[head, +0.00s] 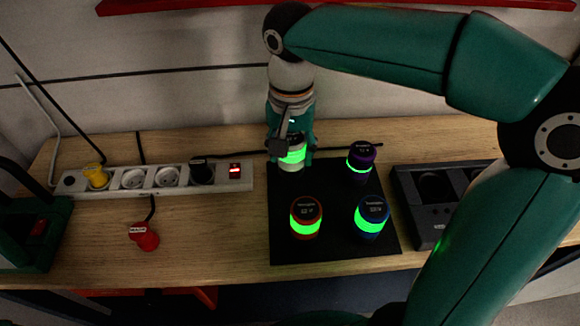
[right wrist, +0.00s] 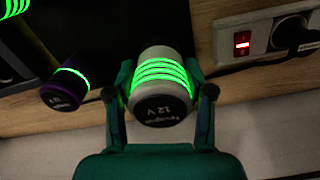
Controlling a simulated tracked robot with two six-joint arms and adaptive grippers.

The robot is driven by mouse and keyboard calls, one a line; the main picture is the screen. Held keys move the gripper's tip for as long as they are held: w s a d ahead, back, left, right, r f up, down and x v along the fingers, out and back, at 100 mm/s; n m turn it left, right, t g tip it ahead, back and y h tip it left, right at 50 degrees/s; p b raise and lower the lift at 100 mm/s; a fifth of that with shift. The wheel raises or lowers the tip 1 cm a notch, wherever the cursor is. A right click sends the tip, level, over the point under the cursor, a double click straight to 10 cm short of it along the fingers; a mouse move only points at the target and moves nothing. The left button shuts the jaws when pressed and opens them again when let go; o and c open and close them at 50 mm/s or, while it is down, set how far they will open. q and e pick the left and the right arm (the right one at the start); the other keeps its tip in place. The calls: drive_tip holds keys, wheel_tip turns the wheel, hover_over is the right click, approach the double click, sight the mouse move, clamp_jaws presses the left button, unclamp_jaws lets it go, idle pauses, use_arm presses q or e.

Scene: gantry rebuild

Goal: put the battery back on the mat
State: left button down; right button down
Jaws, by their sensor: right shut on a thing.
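A white battery (head: 292,153) with a glowing green band is at the back left corner of the black mat (head: 335,250). My right gripper (head: 291,140) comes down from above and is shut on it. In the right wrist view the white battery (right wrist: 160,85) sits between the two fingers (right wrist: 160,95), its dark "12 V" end facing the camera. The battery is upright; I cannot tell whether its base touches the mat. Purple (head: 361,157), red (head: 306,217) and blue (head: 371,216) batteries stand on the mat, also glowing green.
A dark charger (head: 425,215) with round wells stands right of the mat, partly behind my right arm. A white power strip (head: 215,177) with a yellow plug (head: 95,176) lies to the left. A red plug (head: 143,237) lies before it. Bare wood separates strip and mat.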

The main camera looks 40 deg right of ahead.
sight(290, 162)
drive_tip(key=shift+f, duration=2.2)
drive_tip(key=shift+f+b, duration=0.15)
drive_tip(key=shift+b, duration=0.2)
drive_tip(key=shift+c, duration=2.2)
unclamp_jaws()
drive_tip(key=shift+w, duration=0.1)
drive_tip(key=shift+r, duration=0.65)
wheel_tip(290, 162, up, 11)
drive_tip(key=shift+p, duration=0.9)
